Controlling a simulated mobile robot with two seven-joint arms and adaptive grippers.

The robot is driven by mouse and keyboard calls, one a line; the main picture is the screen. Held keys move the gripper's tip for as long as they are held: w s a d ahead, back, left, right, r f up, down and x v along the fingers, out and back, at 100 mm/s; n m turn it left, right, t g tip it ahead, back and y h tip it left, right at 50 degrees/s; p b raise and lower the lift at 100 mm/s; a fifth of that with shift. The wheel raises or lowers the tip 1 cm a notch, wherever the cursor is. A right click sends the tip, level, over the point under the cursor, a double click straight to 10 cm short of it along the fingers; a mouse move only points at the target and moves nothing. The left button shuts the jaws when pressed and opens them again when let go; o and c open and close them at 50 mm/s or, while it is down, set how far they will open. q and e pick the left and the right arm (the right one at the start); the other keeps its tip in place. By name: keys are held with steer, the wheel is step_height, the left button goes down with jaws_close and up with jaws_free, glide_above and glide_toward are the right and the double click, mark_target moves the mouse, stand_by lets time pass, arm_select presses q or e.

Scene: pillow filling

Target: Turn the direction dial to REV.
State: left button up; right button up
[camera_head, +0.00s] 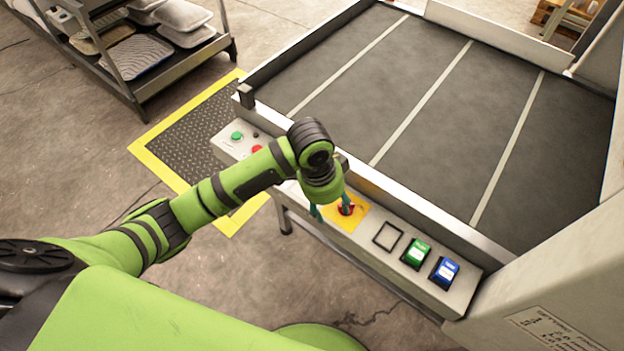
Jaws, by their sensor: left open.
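The control panel (376,251) runs along the front edge of the conveyor. My left arm hides part of the panel left of the yellow plate. My right gripper is not in view.
A green button (237,136) and a red button (257,149) are at the panel's left. A green rocker switch (416,253) and a blue one (445,271) are at its right. The belt (440,95) is empty. A rack with pillows (138,55) stands upper left.

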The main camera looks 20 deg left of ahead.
arm_select(q)
steer(key=w+a+r, duration=0.1)
steer(key=w+a, duration=0.1)
steer(key=w+a+r+y, duration=0.1)
steer(key=w+a+r, duration=0.1)
steer(key=w+a+r+y, duration=0.1)
steer(key=w+a, duration=0.1)
steer(key=shift+a+r+m+g, duration=0.1)
steer(key=shift+r+m+g, duration=0.1)
steer(key=shift+m+g, duration=0.15)
steer(key=shift+f, duration=3.45)
jaws_close()
